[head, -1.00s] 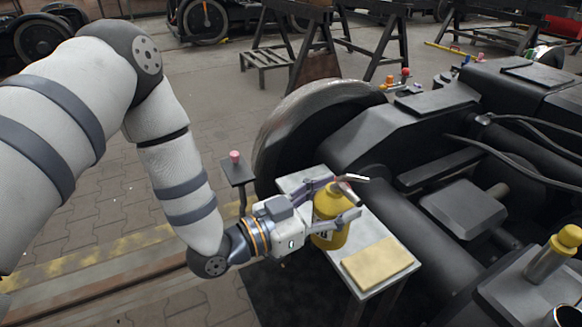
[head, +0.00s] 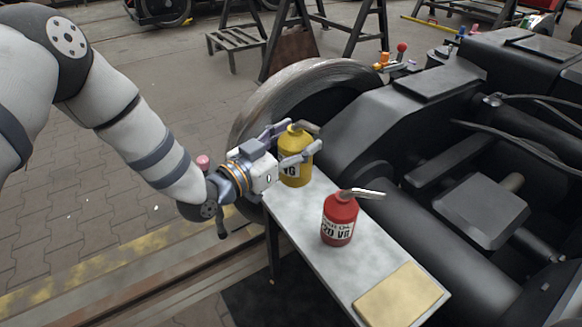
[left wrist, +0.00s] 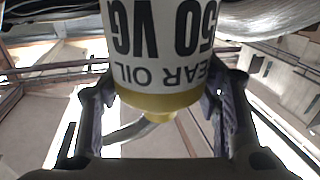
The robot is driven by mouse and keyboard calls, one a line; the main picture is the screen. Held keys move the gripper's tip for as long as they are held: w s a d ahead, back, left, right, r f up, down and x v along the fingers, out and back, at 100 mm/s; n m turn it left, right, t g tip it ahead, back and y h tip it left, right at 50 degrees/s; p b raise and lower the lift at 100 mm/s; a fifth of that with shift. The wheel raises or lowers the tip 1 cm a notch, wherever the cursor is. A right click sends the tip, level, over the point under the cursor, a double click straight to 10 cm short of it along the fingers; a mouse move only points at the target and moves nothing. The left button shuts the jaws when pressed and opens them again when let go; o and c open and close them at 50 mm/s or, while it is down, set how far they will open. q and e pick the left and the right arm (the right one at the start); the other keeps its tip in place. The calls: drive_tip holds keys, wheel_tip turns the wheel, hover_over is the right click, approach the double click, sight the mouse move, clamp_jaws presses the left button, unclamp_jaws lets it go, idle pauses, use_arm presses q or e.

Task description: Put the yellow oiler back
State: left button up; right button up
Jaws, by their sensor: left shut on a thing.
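The yellow oiler (head: 296,168), with a black-and-white label and a short spout, is upright between the fingers of my left gripper (head: 302,138), at the far end of a narrow grey table (head: 372,255). The gripper is shut on it. I cannot tell whether its base touches the tabletop. In the left wrist view the oiler (left wrist: 160,45) shows upside down, its gear oil label facing the camera, with a gripper finger on each side. A red oiler (head: 339,222) with a long metal spout stands on the table, nearer than the yellow one. My right gripper is not in view.
A tan pad (head: 402,296) lies at the table's near end. The tabletop around the red oiler is clear. A pink knob (head: 203,162) shows behind my left arm.

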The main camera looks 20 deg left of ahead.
use_arm(q)
drive_tip(key=w+a+f+b, duration=0.2)
drive_tip(key=w+f+b, duration=0.2)
drive_tip(key=f, duration=0.6)
drive_tip(key=shift+w+a, duration=0.4)
drive_tip(key=shift+w, duration=0.55)
drive_tip(key=o, duration=1.5)
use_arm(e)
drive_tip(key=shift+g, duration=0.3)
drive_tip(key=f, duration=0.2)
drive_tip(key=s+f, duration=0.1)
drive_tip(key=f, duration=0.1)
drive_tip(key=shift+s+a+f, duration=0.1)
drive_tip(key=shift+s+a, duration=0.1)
use_arm(q)
drive_tip(key=p+v, duration=0.3)
drive_tip(key=v, duration=0.9)
drive_tip(key=shift+r, duration=0.2)
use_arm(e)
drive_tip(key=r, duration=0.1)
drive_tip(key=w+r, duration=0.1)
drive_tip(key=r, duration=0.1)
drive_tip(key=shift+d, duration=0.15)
